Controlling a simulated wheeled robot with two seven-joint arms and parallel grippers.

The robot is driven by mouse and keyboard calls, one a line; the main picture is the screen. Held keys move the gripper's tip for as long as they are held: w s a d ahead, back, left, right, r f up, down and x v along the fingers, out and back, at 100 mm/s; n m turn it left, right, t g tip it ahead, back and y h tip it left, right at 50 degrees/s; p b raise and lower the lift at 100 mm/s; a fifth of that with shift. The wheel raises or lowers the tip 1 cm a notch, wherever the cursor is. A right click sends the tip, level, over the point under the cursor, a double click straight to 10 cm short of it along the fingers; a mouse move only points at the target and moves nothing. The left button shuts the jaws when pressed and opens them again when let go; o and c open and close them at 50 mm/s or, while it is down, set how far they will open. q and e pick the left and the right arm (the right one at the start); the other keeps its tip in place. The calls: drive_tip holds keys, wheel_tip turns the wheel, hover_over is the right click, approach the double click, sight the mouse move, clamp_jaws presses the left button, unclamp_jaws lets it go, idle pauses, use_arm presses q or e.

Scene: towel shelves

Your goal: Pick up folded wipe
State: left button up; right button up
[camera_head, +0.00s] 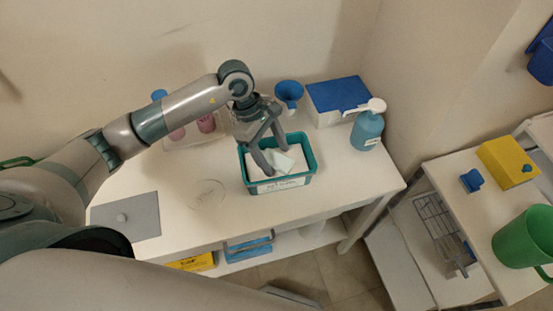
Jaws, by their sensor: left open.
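A teal bin (279,185) with a label on its front stands on the white table. Pale folded wipes (287,161) lie inside it. My left gripper (268,160) reaches down into the bin from above, with its fingers open and their tips at the wipes. I cannot tell whether the fingertips touch a wipe, and the gripper covers the left part of the bin's contents. My right gripper is not in view.
On the white table (200,222), a blue-lidded box (337,95), a blue funnel (289,92) and a teal pump bottle (367,131) stand behind the bin. A grey plate (126,216) lies at left. A second table at right holds a green bucket (524,238) and yellow box (506,163).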

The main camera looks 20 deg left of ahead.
sight(276, 160)
use_arm(q)
drive_tip(key=shift+c, duration=0.4)
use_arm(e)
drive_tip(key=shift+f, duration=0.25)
use_arm(q)
drive_tip(key=c, duration=1.1)
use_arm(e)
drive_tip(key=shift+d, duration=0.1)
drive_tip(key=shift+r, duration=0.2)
